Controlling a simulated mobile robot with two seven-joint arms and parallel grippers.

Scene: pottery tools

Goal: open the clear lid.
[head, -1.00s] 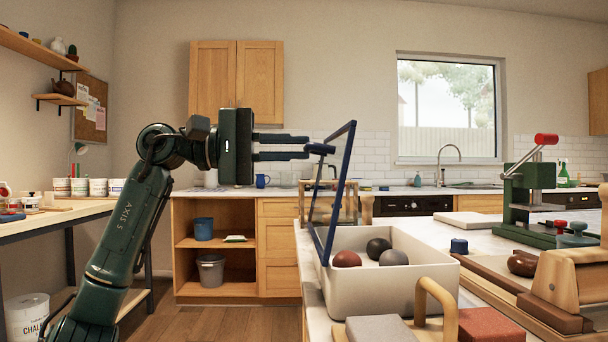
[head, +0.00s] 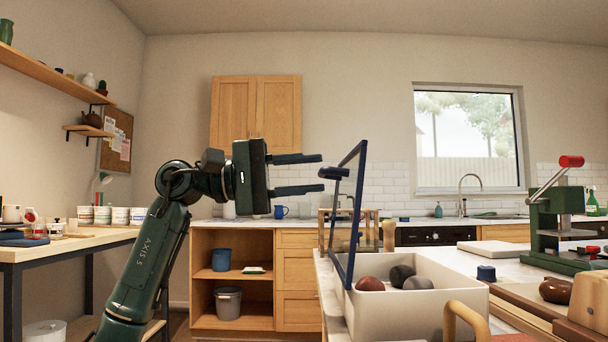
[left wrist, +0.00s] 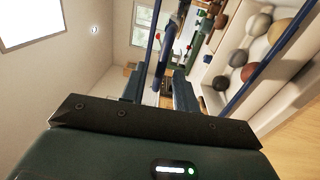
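The clear lid (head: 354,220) has a blue frame and stands steeply raised at the left edge of a white box (head: 415,305), its top leaning slightly right. Its dark blue handle (head: 333,173) sticks out to the left near the top. My left gripper (head: 322,173) is open, one finger above and one below the handle's end, with gaps visible in the head view. The left wrist view shows the spread fingers (left wrist: 158,92) with a blue bar between them. Dark and reddish balls (head: 402,276) lie in the box. My right gripper is not in view.
The box stands on a light worktop. A green press with a red knob (head: 571,161) and a dark blue jar (head: 486,273) are to the right. A wooden rack (head: 372,228) stands behind the lid. The air left of the lid is free except for my arm.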

